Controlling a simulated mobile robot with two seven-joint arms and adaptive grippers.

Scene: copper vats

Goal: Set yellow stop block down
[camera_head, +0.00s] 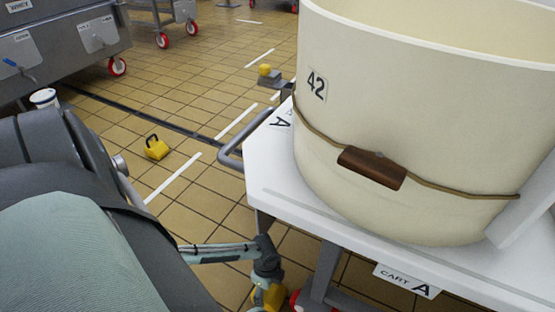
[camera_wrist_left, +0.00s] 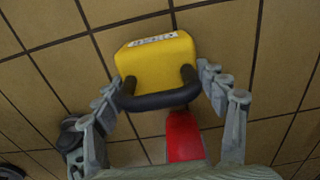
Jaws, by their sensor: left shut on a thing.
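The yellow stop block (camera_wrist_left: 156,52) has a black handle and a white label. In the left wrist view my left gripper (camera_wrist_left: 160,93) has its fingers on both sides of the handle, shut on it. In the head view the left gripper (camera_head: 267,281) is low beside the cart, and the block (camera_head: 275,297) shows partly under it at the bottom edge. The block is close to the tiled floor; I cannot tell whether it touches. My right gripper is not in view.
Cart A (camera_head: 272,165) carries a large cream vat (camera_head: 400,120) marked 42. A red part (camera_wrist_left: 184,137) is close to the block. Another yellow block (camera_head: 157,148) with a black handle sits on the open floor. A white bucket (camera_head: 44,97) stands at the left.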

